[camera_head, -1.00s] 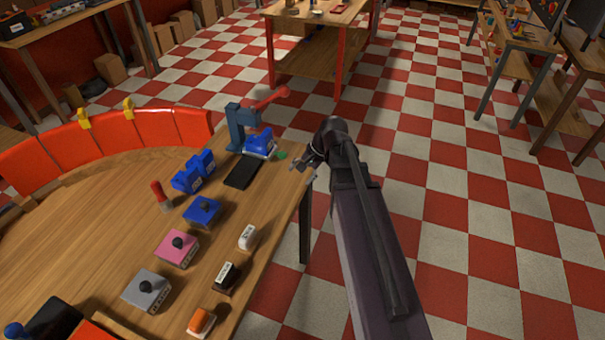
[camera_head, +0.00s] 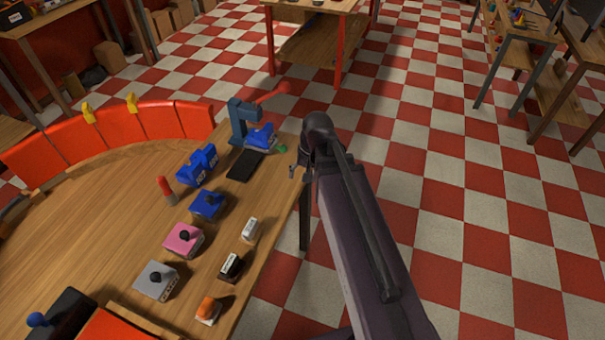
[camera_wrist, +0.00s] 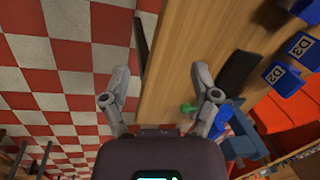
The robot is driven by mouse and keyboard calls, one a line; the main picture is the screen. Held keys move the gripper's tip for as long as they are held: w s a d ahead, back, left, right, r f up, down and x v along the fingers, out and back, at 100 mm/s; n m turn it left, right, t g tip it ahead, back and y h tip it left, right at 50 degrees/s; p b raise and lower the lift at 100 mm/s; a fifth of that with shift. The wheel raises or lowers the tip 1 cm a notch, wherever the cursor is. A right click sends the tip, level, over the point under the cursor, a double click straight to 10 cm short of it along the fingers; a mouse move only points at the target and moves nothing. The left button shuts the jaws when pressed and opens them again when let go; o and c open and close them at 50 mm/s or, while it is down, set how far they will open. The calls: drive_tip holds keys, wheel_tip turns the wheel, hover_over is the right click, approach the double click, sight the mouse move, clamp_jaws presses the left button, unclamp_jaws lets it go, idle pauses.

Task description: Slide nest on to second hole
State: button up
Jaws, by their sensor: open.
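A blue block (camera_head: 260,136), which I take to be the nest, sits under the blue press (camera_head: 238,118) with the red lever. A small green knob (camera_head: 282,149) is beside it at the table's edge. A dark plate (camera_head: 245,166) lies in front of the press. The wrist view also shows the green knob (camera_wrist: 188,108), the blue block (camera_wrist: 220,122) and the dark plate (camera_wrist: 238,72). My gripper (camera_head: 296,172) is at the table's right edge, close to the knob and apart from it. No holes can be made out.
Blue blocks (camera_head: 197,166) marked D2 and D3 stand left of the plate. A red-topped post (camera_head: 165,187) and several coloured blocks with knobs, including a pink one (camera_head: 183,239), stand nearer. Open checkered floor (camera_head: 470,230) lies right of the wooden table (camera_head: 130,260).

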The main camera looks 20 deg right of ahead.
drive_tip(key=shift+s, duration=0.1)
drive_tip(key=s+n+h, duration=0.2)
drive_tip(key=s+n, duration=0.1)
drive_tip(key=shift+s+f, duration=0.2)
drive_tip(key=shift+s, duration=0.05)
